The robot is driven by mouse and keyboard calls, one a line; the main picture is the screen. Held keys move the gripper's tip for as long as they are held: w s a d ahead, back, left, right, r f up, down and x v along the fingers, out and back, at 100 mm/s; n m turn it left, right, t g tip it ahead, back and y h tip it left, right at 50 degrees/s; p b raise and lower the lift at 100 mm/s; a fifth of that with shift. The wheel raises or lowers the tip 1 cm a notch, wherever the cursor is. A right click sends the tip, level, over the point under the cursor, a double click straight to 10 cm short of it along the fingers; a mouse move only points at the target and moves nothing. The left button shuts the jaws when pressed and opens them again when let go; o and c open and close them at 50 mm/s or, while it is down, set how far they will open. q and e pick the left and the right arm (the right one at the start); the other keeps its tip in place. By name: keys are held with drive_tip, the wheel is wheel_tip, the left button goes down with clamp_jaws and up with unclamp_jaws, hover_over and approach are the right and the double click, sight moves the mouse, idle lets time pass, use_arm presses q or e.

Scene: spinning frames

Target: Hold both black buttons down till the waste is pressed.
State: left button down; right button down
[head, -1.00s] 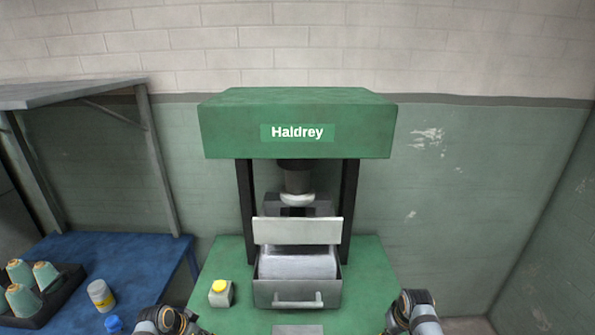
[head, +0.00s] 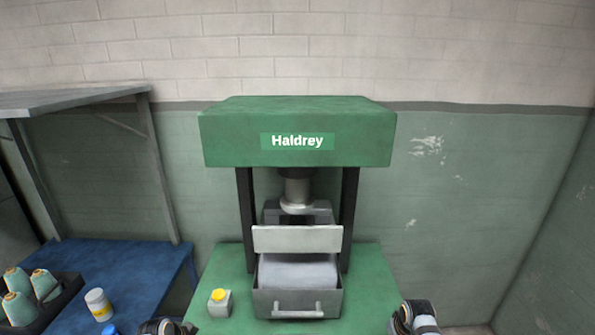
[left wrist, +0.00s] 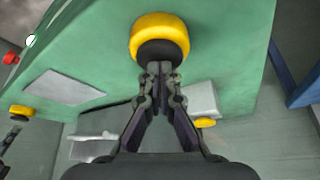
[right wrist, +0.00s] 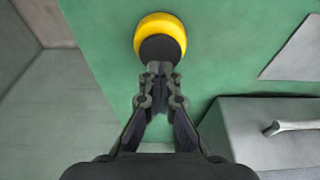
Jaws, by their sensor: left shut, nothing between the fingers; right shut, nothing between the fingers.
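The green press (head: 300,150) stands ahead with its round ram (head: 298,190) above an open grey drawer (head: 297,303). Pale waste (head: 298,271) lies in the drawer. In the left wrist view, a black button (left wrist: 160,52) in a yellow collar is right at the tips of my shut left gripper (left wrist: 160,68). In the right wrist view, the other black button (right wrist: 160,48), also yellow-collared, is at the tips of my shut right gripper (right wrist: 159,68). Both grippers seem to touch their buttons; how far these are pushed in cannot be told. The head view hides both buttons.
A grey box with a yellow button (head: 219,296) stands on the green table left of the drawer. A red button (left wrist: 10,58) and a white lamp (left wrist: 30,41) show between the black buttons. A blue table (head: 130,270) with thread cones (head: 44,284) is at left.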

use_arm(q)
drive_tip(key=shift+f, duration=0.1)
use_arm(e)
drive_tip(key=shift+s+x, duration=0.25)
drive_tip(key=shift+x, duration=0.85)
idle(1.0)
drive_tip(key=shift+f, duration=0.1)
idle(0.4)
